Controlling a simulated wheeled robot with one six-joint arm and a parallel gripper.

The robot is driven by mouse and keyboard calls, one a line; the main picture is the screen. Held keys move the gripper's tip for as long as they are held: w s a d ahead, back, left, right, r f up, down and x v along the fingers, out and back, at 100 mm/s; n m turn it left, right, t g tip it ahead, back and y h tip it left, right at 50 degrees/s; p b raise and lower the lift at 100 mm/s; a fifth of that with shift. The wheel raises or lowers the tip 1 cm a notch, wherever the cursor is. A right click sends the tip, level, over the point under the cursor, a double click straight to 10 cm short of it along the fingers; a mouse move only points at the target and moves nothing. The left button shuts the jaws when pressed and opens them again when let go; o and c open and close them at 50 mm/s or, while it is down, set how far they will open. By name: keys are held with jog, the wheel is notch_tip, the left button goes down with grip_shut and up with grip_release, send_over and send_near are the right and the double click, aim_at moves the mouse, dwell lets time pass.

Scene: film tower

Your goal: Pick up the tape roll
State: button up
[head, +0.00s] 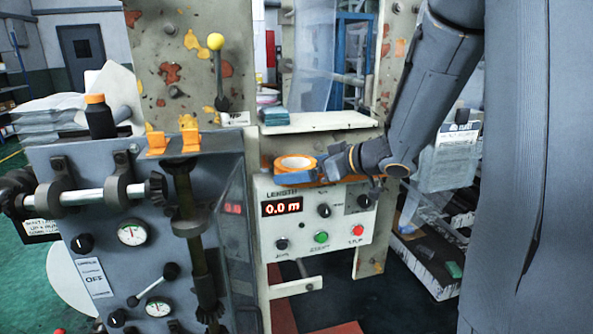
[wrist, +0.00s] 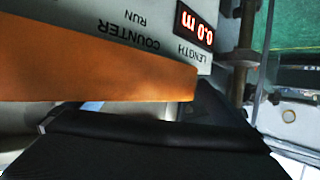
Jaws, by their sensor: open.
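The tape roll (head: 295,162) is an orange ring with a pale centre. It lies flat near the top of the counter box, at the middle of the head view. My gripper (head: 318,166) reaches in from the right, with a blue-grey finger across the near side of the roll. The jaws are open. I cannot tell whether they touch the roll. In the wrist view a dark finger (wrist: 150,145) fills the bottom, close to a broad orange band. I cannot tell whether that band is the roll or the ledge.
The counter box (head: 318,228) has a red 0.0 m display, knobs and buttons. A grey machine (head: 150,250) with a roller and gauges stands at left.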

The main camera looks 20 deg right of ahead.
jog(key=c, duration=1)
jog(key=shift+r, duration=0.15)
jog(key=shift+r, duration=0.65)
notch_tip(320, 180, up, 2)
jog(key=shift+r, duration=0.15)
jog(key=s+d, duration=0.3)
jog(key=s, duration=0.1)
jog(key=s+d+b, duration=0.1)
jog(key=s+d, duration=0.3)
jog(key=s, duration=0.1)
jog(key=s+d, duration=0.4)
jog(key=s, duration=0.1)
jog(key=shift+s, duration=0.15)
